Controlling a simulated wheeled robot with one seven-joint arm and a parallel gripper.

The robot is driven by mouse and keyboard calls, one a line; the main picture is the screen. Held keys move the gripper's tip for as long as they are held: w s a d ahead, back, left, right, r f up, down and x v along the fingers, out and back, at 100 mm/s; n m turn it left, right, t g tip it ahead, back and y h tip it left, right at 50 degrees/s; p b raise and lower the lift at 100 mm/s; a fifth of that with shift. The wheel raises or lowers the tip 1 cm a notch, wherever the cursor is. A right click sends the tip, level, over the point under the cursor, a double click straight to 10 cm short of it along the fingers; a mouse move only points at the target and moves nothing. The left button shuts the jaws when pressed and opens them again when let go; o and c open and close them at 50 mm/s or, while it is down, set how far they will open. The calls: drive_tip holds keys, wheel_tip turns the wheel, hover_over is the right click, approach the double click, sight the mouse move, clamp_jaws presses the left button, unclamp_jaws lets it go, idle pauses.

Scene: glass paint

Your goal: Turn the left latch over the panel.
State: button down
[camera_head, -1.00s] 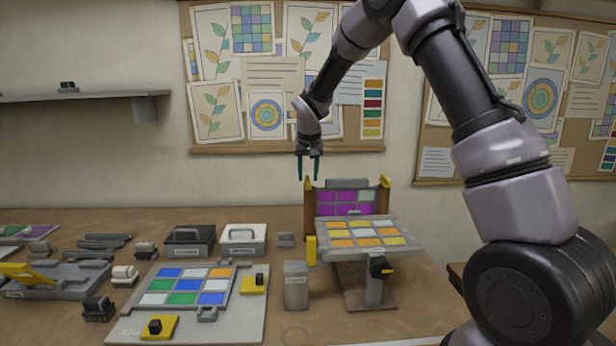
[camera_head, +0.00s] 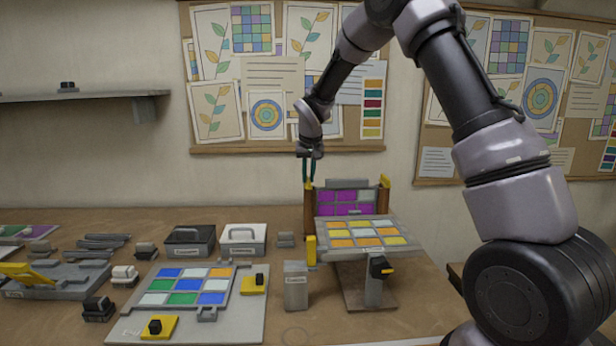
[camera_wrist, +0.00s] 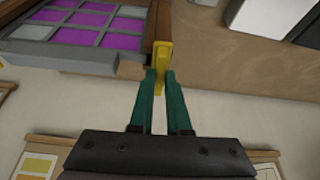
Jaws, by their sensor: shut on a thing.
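The panel (camera_head: 346,203), with purple and grey panes, stands upright in a brown wooden frame at the back of the bench. It also shows at the upper left of the wrist view (camera_wrist: 88,38). The left latch (camera_wrist: 161,55) is a small yellow piece on top of the frame's left post, standing upright in line with the post, not across the panel. My gripper (camera_head: 309,182) comes from above with its green fingertips (camera_wrist: 160,78) shut on this latch. The fingers hide most of it in the head view. The yellow right latch (camera_head: 385,181) sits on the right post.
A tilted stand (camera_head: 372,251) with a yellow, orange and white tile grid is in front of the panel. A grey labelled block (camera_head: 296,286) stands to its left. Two bins, black (camera_head: 190,241) and white (camera_head: 243,239), are further left. Above the frame is free room.

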drive_tip(key=n, duration=0.1)
drive_tip(key=n+y, duration=0.1)
drive_tip(key=n, duration=0.1)
drive_tip(key=n+y, duration=0.1)
drive_tip(key=shift+w+d+n+g, duration=0.1)
drive_tip(key=shift+d+n+g, duration=0.2)
drive_tip(key=shift+d+n, duration=0.1)
drive_tip(key=n+y, duration=0.1)
drive_tip(key=n, duration=0.2)
drive_tip(key=shift+w+n+g, duration=0.1)
drive_tip(key=shift+n+g, duration=0.2)
drive_tip(key=shift+g, duration=0.1)
drive_tip(key=n, duration=0.2)
drive_tip(key=n+g+y, duration=0.1)
drive_tip(key=n, duration=0.1)
drive_tip(key=shift+w+d+n, duration=0.1)
drive_tip(key=shift+w+n, duration=0.1)
drive_tip(key=shift+n, duration=0.1)
drive_tip(key=shift+w+n+g, duration=0.15)
drive_tip(key=shift+n+g, duration=0.95)
drive_tip(key=shift+n, duration=1)
drive_tip(key=c, duration=0.9)
unclamp_jaws()
drive_tip(key=v, duration=1)
drive_tip(key=shift+d+r, duration=0.3)
drive_tip(key=shift+r, duration=0.05)
